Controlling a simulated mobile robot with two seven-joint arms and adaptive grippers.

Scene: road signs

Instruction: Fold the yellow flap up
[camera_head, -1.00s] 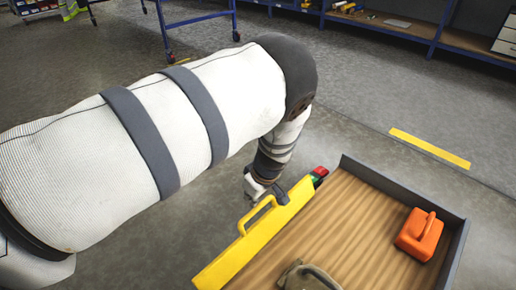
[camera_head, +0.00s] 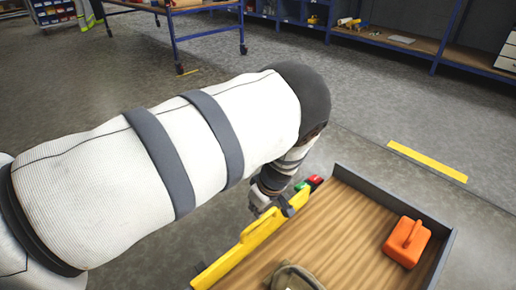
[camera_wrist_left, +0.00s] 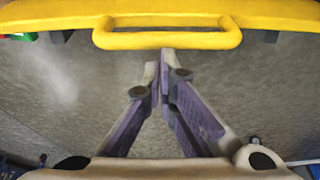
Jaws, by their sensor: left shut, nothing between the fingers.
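The yellow flap (camera_head: 232,262) runs along the left edge of the wood-floored tray (camera_head: 345,215). Its bar handle (camera_head: 258,229) shows on the flap's outer side. In the left wrist view the flap (camera_wrist_left: 265,12) spans the top, with the handle (camera_wrist_left: 165,40) below it. My left gripper (camera_head: 274,207) is at the outer side of the flap, near its far end, partly hidden by my arm. In the left wrist view the fingers (camera_wrist_left: 159,66) are shut and empty, with tips close to the handle bar; I cannot tell if they touch it. My right gripper is not in view.
An orange canister (camera_head: 407,243) stands at the tray's right side. An olive bag (camera_head: 292,276) lies at its near edge. Green and red parts (camera_head: 309,184) sit at the flap's far end. Grey walls (camera_head: 400,198) edge the tray.

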